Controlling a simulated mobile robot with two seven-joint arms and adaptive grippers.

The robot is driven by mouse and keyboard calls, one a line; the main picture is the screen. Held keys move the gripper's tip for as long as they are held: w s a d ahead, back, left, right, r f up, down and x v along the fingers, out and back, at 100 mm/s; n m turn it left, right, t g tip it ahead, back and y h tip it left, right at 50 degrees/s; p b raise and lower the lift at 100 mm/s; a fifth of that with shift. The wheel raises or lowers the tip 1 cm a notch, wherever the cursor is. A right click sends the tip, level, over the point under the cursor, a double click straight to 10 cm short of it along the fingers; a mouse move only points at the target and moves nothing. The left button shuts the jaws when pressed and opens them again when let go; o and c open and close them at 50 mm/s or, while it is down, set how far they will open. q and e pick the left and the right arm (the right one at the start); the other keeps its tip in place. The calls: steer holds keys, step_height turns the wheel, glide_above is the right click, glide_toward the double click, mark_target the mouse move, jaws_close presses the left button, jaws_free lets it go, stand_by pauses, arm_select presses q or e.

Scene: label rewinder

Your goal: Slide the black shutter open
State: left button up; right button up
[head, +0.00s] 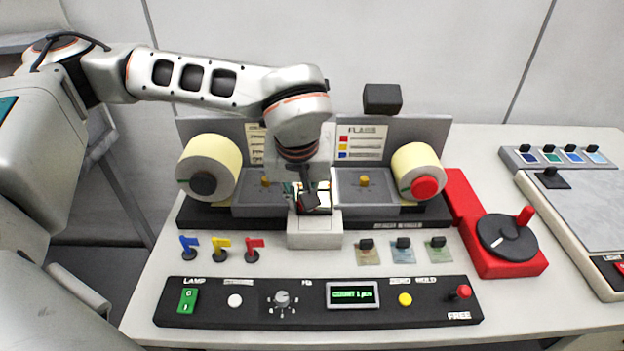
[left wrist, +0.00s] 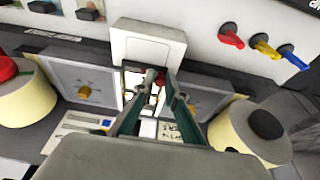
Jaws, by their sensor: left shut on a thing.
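The white splice unit (head: 314,232) stands in the middle of the label rewinder, with a brightly lit window (head: 324,198) behind its front block. My left gripper (head: 304,203) reaches down over this window, its fingers close together on a small part. A dark square piece shows at the fingertips in the head view, probably part of the black shutter; the fingers hide most of it. In the left wrist view, the fingers of my left gripper (left wrist: 160,84) come together beside the lit window (left wrist: 136,88), just short of the white block (left wrist: 148,45). My right gripper is not in view.
Cream label rolls stand at the left (head: 212,165) and right (head: 413,168). Coloured levers (head: 220,249) and small black knobs (head: 402,243) lie in front, then a black control panel (head: 318,301). A red crank unit (head: 503,250) is at the right. A black box (head: 382,98) rises behind.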

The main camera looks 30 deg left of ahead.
arm_select(q)
steer(key=shift+s+d, duration=0.3)
steer(key=shift+s, duration=0.35)
steer(key=shift+s+d, duration=0.35)
steer(key=shift+s, duration=0.25)
steer(key=shift+s+d, duration=0.3)
steer(key=shift+s, duration=0.35)
steer(key=o, duration=0.7)
step_height(320, 180, up, 7)
steer(key=p, duration=0.3)
steer(key=shift+p, duration=0.4)
steer(key=shift+s, duration=0.1)
